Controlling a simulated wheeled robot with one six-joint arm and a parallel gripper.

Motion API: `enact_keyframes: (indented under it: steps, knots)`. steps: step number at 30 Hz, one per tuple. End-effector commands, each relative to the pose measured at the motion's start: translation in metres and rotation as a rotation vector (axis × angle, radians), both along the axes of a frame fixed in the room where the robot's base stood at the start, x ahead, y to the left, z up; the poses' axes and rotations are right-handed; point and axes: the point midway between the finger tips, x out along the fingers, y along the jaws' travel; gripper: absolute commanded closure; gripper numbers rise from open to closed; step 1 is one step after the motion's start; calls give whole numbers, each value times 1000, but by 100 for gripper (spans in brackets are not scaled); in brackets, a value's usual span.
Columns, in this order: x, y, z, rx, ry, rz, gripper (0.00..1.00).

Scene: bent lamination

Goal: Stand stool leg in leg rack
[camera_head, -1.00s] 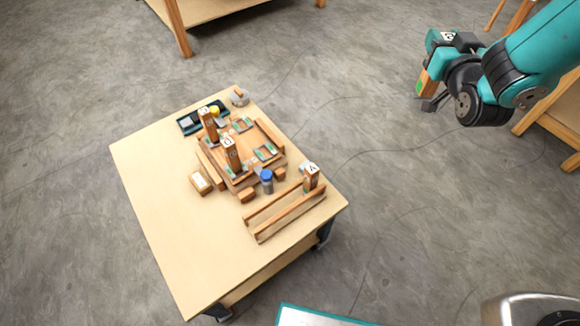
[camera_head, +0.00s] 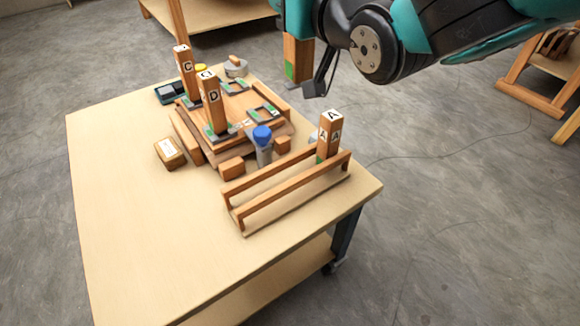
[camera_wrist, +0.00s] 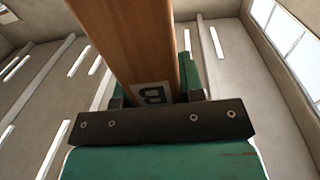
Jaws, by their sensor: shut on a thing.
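My gripper (camera_head: 308,62) is shut on a wooden stool leg (camera_head: 297,50), held above the back right of the table. In the wrist view the same leg (camera_wrist: 130,45) sits between the jaws (camera_wrist: 152,100), with a label B near them. The head view shows green on its lower part; its top is out of frame. The leg rack (camera_head: 290,198), with two long wooden rails, is at the table's front right. Leg A (camera_head: 328,138) stands upright at its right end. The rack's left and middle stretch is empty. My gripper is apart from the rack, behind it.
Legs C (camera_head: 185,70) and D (camera_head: 211,104) stand upright on a wooden fixture (camera_head: 188,143) behind the rack. A blue-capped bottle (camera_head: 263,148) and small wooden blocks (camera_head: 231,167) are between them. A labelled block (camera_head: 170,153) lies left. The table's (camera_head: 125,220) front left is clear.

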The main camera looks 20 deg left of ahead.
Motion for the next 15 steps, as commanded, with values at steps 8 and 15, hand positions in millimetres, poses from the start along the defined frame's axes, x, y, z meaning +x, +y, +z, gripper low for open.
enact_keyframes:
  steps: [8,15]
  knots:
    - [-45,28,-29,11,6,82,100]
    - [-52,31,-58,7,11,92,100]
